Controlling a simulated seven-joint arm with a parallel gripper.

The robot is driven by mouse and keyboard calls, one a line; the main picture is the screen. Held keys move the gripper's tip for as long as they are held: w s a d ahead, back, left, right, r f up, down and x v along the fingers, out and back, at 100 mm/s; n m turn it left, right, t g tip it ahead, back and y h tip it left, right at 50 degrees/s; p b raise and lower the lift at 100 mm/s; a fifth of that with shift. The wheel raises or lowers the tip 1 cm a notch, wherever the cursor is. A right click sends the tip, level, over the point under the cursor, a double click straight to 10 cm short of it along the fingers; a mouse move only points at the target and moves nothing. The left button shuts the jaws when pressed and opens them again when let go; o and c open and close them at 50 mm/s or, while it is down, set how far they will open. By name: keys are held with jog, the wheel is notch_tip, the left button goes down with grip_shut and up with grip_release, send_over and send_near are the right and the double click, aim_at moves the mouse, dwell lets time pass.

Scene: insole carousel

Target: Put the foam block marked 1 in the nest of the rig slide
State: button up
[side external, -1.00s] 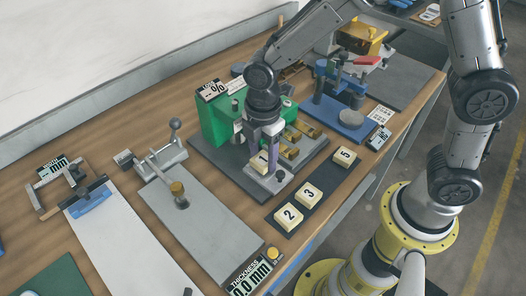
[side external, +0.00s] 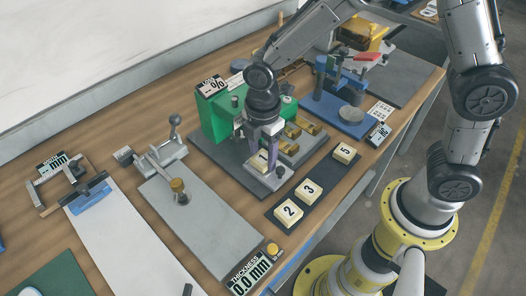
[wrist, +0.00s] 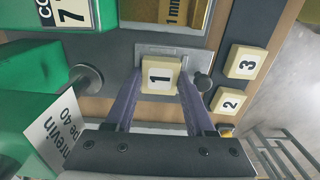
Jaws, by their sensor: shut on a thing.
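The cream foam block marked 1 (side external: 263,158) is between the purple fingers of my gripper (side external: 265,150). In the wrist view the block (wrist: 160,76) faces up, with a finger of my gripper (wrist: 160,88) against each side. It is over the grey slide plate of the rig (side external: 275,181), which shows behind it in the wrist view (wrist: 172,51). The block and fingers hide the nest. I cannot tell whether the block rests in it or is just above. The green rig (side external: 217,120) stands behind.
Blocks marked 2 (side external: 289,210), 3 (side external: 308,190) and 5 (side external: 345,153) lie on a dark strip in front of the rig. A round knob (side external: 280,171) stands close beside the block. A thickness gauge (side external: 178,186) is to the left, a blue press (side external: 340,95) to the right.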

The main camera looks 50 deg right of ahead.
jog(key=o, duration=1.4)
jog(key=shift+r, duration=0.1)
notch_tip(320, 180, up, 13)
jog(key=s+d+r+m+t, duration=0.2)
jog(key=d+r, duration=0.4)
jog(key=s+d+m+t, duration=0.1)
jog(key=s+d+m, duration=0.2)
jog(key=s+m, duration=0.2)
jog(key=s+d+f+m+t, duration=0.1)
jog(key=s+d+m, duration=0.2)
jog(key=s+m, duration=0.2)
jog(key=s+d+f+m+t, duration=0.1)
jog(key=s+d+m, duration=0.2)
jog(key=s+m, duration=0.2)
jog(key=shift+f+m+t, duration=0.15)
jog(key=shift+m+t, duration=0.15)
jog(key=shift+m, duration=0.2)
